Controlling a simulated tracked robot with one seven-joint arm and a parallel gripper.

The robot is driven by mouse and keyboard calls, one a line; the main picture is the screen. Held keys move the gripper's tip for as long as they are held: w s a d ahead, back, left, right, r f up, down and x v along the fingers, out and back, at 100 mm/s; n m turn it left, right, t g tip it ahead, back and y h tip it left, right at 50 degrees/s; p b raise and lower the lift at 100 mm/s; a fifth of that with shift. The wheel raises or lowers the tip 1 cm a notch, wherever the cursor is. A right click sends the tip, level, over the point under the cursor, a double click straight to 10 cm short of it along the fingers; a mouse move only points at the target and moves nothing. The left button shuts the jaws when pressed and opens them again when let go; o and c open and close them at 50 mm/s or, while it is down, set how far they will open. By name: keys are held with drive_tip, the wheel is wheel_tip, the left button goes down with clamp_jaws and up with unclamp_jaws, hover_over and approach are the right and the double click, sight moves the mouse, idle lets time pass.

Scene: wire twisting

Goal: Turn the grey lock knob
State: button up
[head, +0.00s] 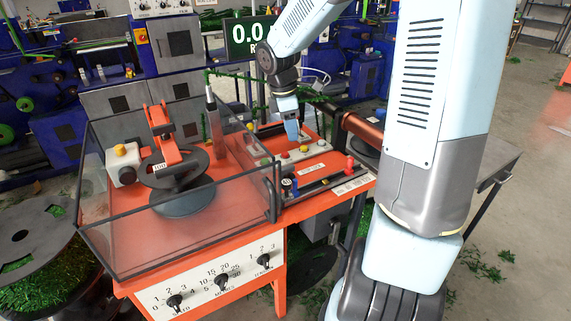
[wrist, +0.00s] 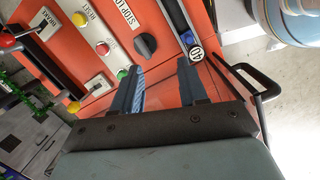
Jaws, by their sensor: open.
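The dark grey lock knob (wrist: 145,46) shows in the wrist view on the orange panel, beside a white label (wrist: 122,14) that is partly cut off. My gripper (wrist: 158,68) is open and empty. Its two blue fingers point toward the knob, which lies just beyond the fingertips and between their lines, closer to the left one. The fingers look apart from it. In the head view my gripper (head: 293,130) is low over the back of the machine's control panel; I cannot make out the knob there.
A slotted rail with a numbered tag (wrist: 196,54) is close to the right finger. A clear guard box (head: 185,220) stands left of the panel.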

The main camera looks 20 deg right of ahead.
sight(287, 167)
drive_tip(key=w+f+n+y, duration=0.2)
drive_tip(key=w+f+n, duration=0.2)
drive_tip(key=w, duration=0.1)
drive_tip(key=f, duration=1.3)
drive_tip(key=shift+w+d, duration=0.15)
drive_tip(key=shift+d, duration=0.2)
clamp_jaws()
